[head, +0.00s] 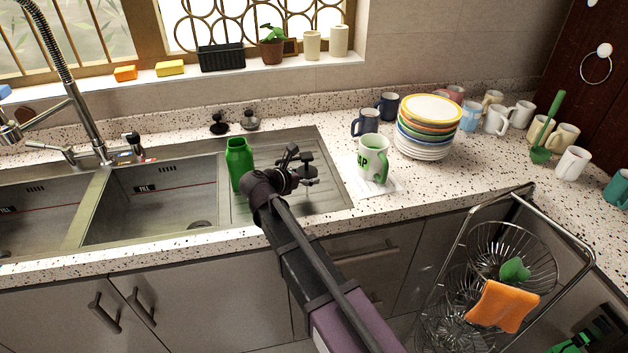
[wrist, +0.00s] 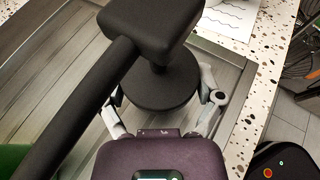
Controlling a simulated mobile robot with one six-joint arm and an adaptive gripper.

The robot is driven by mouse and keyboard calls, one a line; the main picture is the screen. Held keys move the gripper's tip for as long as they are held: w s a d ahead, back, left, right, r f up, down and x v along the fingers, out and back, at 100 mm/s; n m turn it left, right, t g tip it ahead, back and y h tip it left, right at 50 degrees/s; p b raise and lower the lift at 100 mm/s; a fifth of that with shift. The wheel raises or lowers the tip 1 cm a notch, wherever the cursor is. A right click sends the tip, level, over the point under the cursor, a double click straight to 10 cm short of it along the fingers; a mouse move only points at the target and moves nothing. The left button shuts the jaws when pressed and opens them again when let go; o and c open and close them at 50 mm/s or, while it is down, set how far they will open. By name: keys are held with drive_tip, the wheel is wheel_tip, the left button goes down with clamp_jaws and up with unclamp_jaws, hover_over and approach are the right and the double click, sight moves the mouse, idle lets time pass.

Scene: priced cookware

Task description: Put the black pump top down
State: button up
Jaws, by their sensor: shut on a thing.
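The black pump top (head: 305,168) is held above the sink's ribbed drainboard (head: 322,200). In the wrist view the pump top (wrist: 155,28) fills the upper middle, with its broad head and long spout nearest the camera and a round collar below. My gripper (wrist: 165,105) is shut on it, with a grey finger at each side of the collar. In the head view my gripper (head: 284,180) is dark and partly merges with the pump top. A green bottle (head: 240,165) without a top stands upright on the drainboard, just left of my gripper.
A green-and-white mug (head: 373,158) stands on a white sheet (head: 394,190) right of the drainboard. A plate stack (head: 424,130) and several mugs stand farther right. Two small stoppers (head: 219,126) lie behind the sink. The sink basin (head: 165,200) is left.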

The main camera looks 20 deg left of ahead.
sight(316, 188)
drive_tip(key=shift+w+d+f, duration=0.1)
drive_tip(key=shift+w+d, duration=0.2)
drive_tip(key=shift+w, duration=0.3)
drive_tip(key=shift+w+d, duration=0.25)
drive_tip(key=shift+w, duration=0.35)
drive_tip(key=shift+w+d, duration=0.15)
drive_tip(key=shift+w, duration=0.2)
drive_tip(key=shift+w+d+f+b, duration=0.1)
drive_tip(key=shift+w+f+b, duration=0.05)
drive_tip(key=shift+f+b, duration=0.4)
drive_tip(key=shift+w+d+f+b, duration=0.1)
drive_tip(key=shift+f+b, duration=0.4)
drive_tip(key=shift+b, duration=0.05)
drive_tip(key=shift+f+b, duration=0.8)
drive_tip(key=shift+f, duration=0.2)
drive_tip(key=o, duration=1)
drive_tip(key=shift+r, duration=0.25)
